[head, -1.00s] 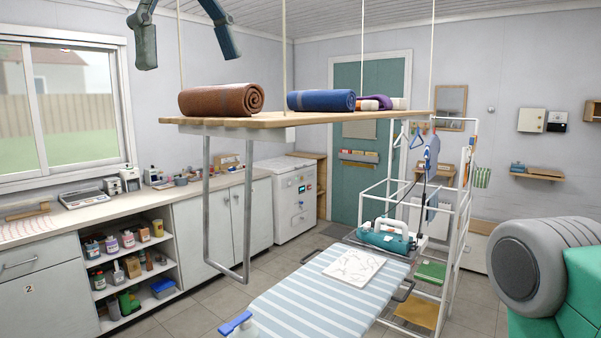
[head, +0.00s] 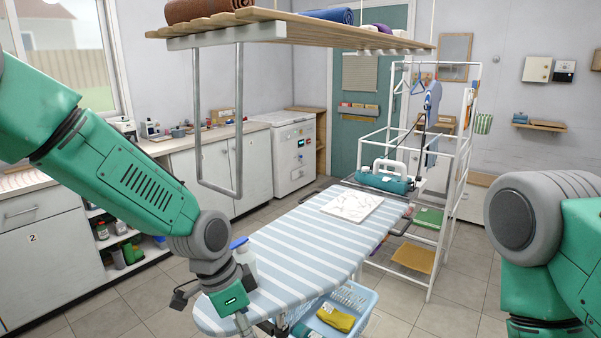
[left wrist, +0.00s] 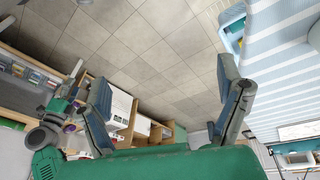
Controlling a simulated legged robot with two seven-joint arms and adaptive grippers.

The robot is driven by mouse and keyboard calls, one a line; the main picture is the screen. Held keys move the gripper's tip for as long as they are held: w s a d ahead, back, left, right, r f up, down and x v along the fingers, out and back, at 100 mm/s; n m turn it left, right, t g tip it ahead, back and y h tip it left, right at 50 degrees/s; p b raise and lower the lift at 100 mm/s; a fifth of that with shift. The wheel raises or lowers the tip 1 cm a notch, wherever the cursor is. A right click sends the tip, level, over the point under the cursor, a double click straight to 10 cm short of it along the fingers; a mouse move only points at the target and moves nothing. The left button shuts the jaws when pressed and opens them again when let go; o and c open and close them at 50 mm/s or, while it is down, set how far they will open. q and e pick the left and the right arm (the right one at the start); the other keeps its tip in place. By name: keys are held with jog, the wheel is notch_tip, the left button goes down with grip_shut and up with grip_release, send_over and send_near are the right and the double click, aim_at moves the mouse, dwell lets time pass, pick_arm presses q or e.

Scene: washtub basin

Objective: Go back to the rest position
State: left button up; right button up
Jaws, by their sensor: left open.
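My left arm comes in from the left in the head view and slopes down to the near end of the striped ironing board (head: 290,245). The left gripper's fingers are mostly cut off by the bottom edge there. The ironing board (left wrist: 285,60) shows to the right of the fingers. My right arm is at the right edge of the head view; its gripper is outside the picture.
A slatted hanging shelf (head: 300,31) with rolled towels is overhead. A blue basket (head: 350,300) with a yellow cloth is under the board. A teal iron (head: 383,181) and a white patterned sheet (head: 351,204) are at the far end. A white rack (head: 440,190) stands behind.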

pick_arm(q)
jog(key=s+a+f+n+b, duration=0.1)
jog(key=s+a+f+n, duration=0.1)
jog(key=s+a+f, duration=0.45)
jog(key=s+a+f+n+b, duration=0.1)
jog(key=s+f+n+b, duration=0.15)
jog(key=f, duration=0.65)
jog(key=s+a+f+n+b, duration=0.1)
jog(key=s+a+f+n, duration=0.3)
jog(key=f, duration=0.3)
jog(key=s+a+f+n+y+b, duration=0.1)
jog(key=s+a+f+n, duration=0.1)
jog(key=s, duration=0.5)
jog(key=s+a+f+n+y+b, duration=0.2)
jog(key=s+a+f, duration=0.2)
jog(key=s+a, duration=0.2)
jog(key=shift+s+a+f+t, duration=0.25)
jog(key=shift+s+f+t, duration=0.05)
jog(key=shift+s, duration=0.75)
pick_arm(e)
notch_tip(320, 180, down, 8)
jog(key=shift+a+f, duration=0.25)
jog(key=shift+a, duration=0.2)
